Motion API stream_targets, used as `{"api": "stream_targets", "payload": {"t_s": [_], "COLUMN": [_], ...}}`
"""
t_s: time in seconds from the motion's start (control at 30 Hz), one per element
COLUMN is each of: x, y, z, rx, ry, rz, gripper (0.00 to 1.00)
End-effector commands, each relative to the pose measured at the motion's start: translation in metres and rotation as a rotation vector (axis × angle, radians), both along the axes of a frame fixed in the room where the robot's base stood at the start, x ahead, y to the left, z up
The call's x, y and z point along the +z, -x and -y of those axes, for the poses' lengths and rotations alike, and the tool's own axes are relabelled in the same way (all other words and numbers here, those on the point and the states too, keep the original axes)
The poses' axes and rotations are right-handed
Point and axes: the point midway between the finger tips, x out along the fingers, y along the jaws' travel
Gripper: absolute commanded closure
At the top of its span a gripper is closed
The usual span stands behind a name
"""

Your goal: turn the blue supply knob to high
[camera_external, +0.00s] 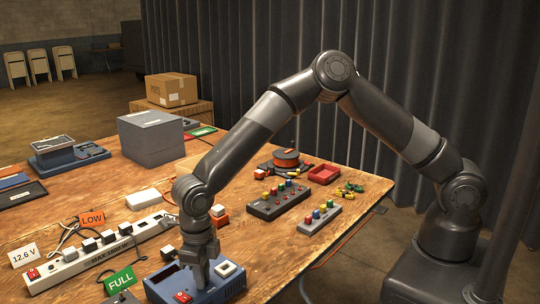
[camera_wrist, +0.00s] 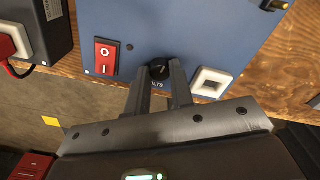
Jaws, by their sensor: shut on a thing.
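The blue supply (camera_external: 232,288) stands at the front of the wooden table, and its blue panel (camera_wrist: 190,30) fills the upper middle of the wrist view. My gripper (camera_external: 201,284) points down onto it. In the wrist view my gripper (camera_wrist: 160,80) has its two fingers shut on the sides of a small black knob (camera_wrist: 159,69). Lettering under the knob is partly hidden by the fingers. The knob's pointer and any high mark cannot be made out. A red rocker switch (camera_wrist: 106,57) is left of the knob and a white square socket (camera_wrist: 211,82) is right of it.
A white power strip (camera_external: 95,253) with plugs and cables lies left of the supply, near a green FULL card (camera_external: 119,280). Button boxes (camera_external: 278,200) and a grey box (camera_external: 151,139) stand farther back. Bare table lies right of the supply.

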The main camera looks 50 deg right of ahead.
Motion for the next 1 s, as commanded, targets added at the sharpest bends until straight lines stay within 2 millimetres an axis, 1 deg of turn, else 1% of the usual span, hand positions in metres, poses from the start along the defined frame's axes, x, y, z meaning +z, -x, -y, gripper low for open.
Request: {"api": "stream_targets", "payload": {"t_s": [0.27, 0.47, 0.67, 1.0], "x": [0.0004, 0.0008, 0.0009, 0.0011], "y": [0.0, -0.0002, 0.0001, -0.0001], "z": [-0.0002, -0.0002, -0.0008, -0.0006], "rx": [-0.028, -0.125, -0.287, -0.611], "ry": [0.0, 0.0, -0.001, -0.001], "rz": [0.0, 0.002, 0.003, 0.002], "gripper": [1.0, 1.0, 1.0, 1.0]}}
